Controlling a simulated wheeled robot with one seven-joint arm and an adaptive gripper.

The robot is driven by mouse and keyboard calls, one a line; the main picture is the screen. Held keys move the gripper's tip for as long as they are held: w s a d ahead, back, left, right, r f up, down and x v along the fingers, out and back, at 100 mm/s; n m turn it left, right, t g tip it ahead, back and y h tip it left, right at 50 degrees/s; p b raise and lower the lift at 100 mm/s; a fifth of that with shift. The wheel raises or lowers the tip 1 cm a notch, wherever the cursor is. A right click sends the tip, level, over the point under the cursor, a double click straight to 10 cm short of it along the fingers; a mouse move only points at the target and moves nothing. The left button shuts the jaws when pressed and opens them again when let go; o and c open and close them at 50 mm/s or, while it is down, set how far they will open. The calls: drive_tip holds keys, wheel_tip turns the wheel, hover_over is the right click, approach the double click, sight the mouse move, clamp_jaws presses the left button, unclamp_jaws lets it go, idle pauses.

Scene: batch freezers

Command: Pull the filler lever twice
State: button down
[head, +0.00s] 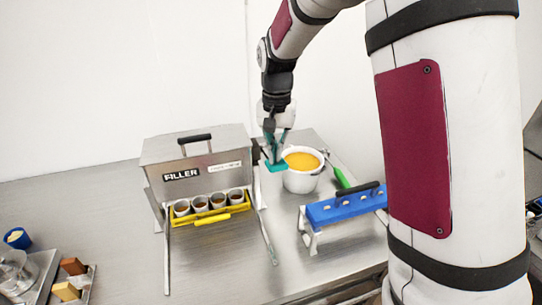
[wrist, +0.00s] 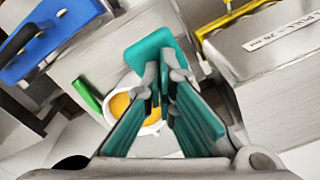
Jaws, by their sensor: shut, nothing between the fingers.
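The filler (head: 215,160) is a steel box with a FILLER label and a black bar handle on top. Its side and label also show in the wrist view (wrist: 270,70). A yellow tray (head: 237,209) with several cups of brown contents sits at its front. A flat teal piece (head: 276,168) is at the filler's right side, and also in the wrist view (wrist: 150,52); it may be the lever's paddle. My gripper (head: 274,146) is shut and empty, fingers pointing down, right at this teal piece. I cannot tell whether they touch.
A white pot (head: 300,182) of orange liquid with a green handle (head: 341,178) stands close to the right of my gripper. A blue holder (head: 345,207) with a black handle is at the front right. The steel counter (head: 215,255) is clear at the front.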

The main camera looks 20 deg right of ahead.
wheel_tip(320, 180, down, 7)
drive_tip(key=b, duration=0.1)
drive_tip(key=shift+r, duration=0.2)
idle(1.0)
drive_tip(key=shift+r, duration=0.1)
drive_tip(key=shift+r+p, duration=1)
drive_tip(key=shift+r, duration=3.05)
drive_tip(key=shift+r, duration=0.1)
drive_tip(key=shift+r+p, duration=0.45)
drive_tip(key=shift+r, duration=1.95)
drive_tip(key=shift+r, duration=0.1)
